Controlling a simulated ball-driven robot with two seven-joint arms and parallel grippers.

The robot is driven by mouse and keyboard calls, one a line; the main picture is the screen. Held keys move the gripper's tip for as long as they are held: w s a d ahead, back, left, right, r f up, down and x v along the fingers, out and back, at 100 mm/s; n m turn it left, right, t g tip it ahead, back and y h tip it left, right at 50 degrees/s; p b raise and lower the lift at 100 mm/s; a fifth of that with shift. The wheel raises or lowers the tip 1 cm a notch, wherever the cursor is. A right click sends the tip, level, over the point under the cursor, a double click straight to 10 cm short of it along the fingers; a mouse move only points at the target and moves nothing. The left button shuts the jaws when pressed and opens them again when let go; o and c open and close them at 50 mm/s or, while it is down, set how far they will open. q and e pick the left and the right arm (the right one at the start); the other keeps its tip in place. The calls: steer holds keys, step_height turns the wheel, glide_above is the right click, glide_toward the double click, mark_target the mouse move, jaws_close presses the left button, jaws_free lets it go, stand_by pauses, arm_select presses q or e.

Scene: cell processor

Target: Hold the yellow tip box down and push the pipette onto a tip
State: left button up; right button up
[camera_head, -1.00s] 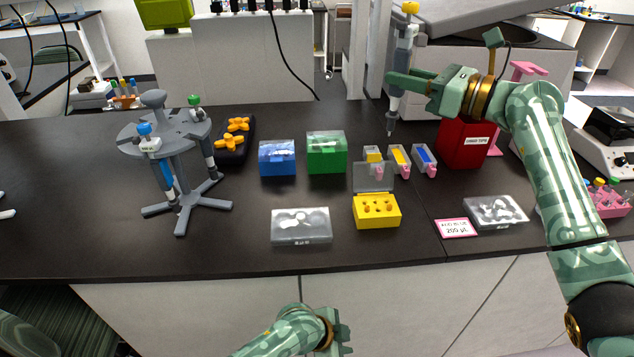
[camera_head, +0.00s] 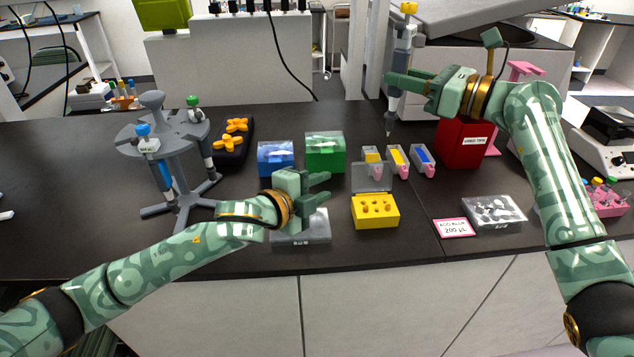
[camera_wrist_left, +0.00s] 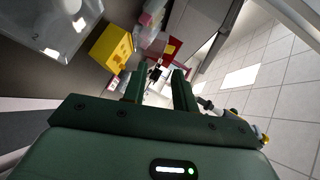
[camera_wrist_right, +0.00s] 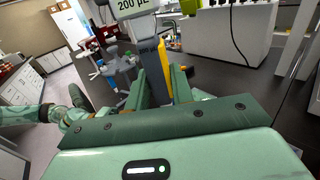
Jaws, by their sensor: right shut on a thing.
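The yellow tip box (camera_head: 375,212) stands on the dark bench with its clear lid open at the back and a few tips in it. It also shows in the left wrist view (camera_wrist_left: 110,47). My left gripper (camera_head: 326,187) is open and empty, to the left of the box and above a clear-lidded case. My right gripper (camera_head: 396,78) is shut on the pipette (camera_head: 401,60), which has a yellow top. The pipette is upright above the bench, behind and a little right of the box, its lower end pointing down. In the right wrist view the pipette (camera_wrist_right: 152,60) is between the fingers.
Blue (camera_head: 276,158) and green (camera_head: 325,152) boxes stand behind my left gripper. Small coloured holders (camera_head: 398,161) stand behind the yellow box. A pink-edged label (camera_head: 455,227) and a clear case (camera_head: 494,212) lie to its right. A grey pipette stand (camera_head: 170,150) is at left.

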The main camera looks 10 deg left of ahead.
mark_target(355, 165)
arm_select(q)
steer(key=x, duration=0.7)
steer(key=r+x, duration=0.1)
steer(key=x, duration=0.3)
steer(key=shift+w+a, duration=0.1)
steer(key=shift+w, duration=0.55)
jaws_close()
steer(key=shift+s+f, duration=0.1)
steer(key=shift+f, duration=0.1)
stand_by(1.6)
